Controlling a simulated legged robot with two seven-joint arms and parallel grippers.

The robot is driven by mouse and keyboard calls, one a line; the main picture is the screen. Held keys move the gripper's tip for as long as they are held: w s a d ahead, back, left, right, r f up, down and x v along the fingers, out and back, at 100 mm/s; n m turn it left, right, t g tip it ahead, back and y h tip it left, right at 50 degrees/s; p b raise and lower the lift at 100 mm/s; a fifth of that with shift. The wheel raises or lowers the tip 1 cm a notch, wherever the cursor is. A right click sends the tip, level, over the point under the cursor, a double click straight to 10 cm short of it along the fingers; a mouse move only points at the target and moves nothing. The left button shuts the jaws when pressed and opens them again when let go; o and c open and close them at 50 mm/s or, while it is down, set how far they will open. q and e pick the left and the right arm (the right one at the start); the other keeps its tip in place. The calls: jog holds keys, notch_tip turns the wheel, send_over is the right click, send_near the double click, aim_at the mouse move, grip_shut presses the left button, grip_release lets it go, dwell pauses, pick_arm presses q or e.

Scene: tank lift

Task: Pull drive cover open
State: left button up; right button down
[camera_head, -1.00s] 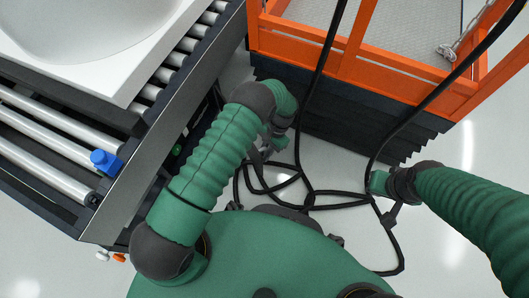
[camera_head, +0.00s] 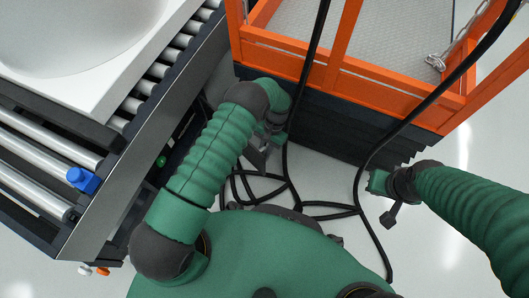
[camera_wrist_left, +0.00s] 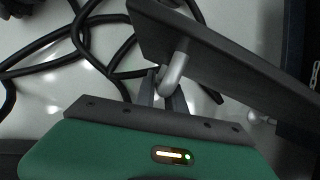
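The drive cover (camera_wrist_left: 235,65) is a dark flat panel crossing the upper right of the left wrist view, with pale floor showing on both sides of it. A silver bar handle (camera_wrist_left: 174,68) stands out from its face. My left gripper (camera_wrist_left: 163,95) has its fingers at the lower end of this handle, which appears held between them. In the head view my left gripper (camera_head: 262,145) is low beside the conveyor, and a small grey part of the cover shows there, mostly hidden by my arm.
A roller conveyor (camera_head: 150,135) carrying a white tank (camera_head: 75,50) is on the left. An orange-railed lift platform (camera_head: 350,68) with a dark bellows base (camera_head: 330,125) stands ahead. Black cables (camera_head: 372,222) loop over the floor between them and my body.

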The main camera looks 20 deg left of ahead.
pick_arm(q)
jog(key=o, duration=0.3)
jog(key=shift+o, duration=0.2)
jog(key=p+v, duration=0.3)
jog(key=v, duration=0.4)
jog(key=shift+r, duration=0.15)
jog(key=shift+w, duration=0.15)
jog(key=shift+c, duration=0.4)
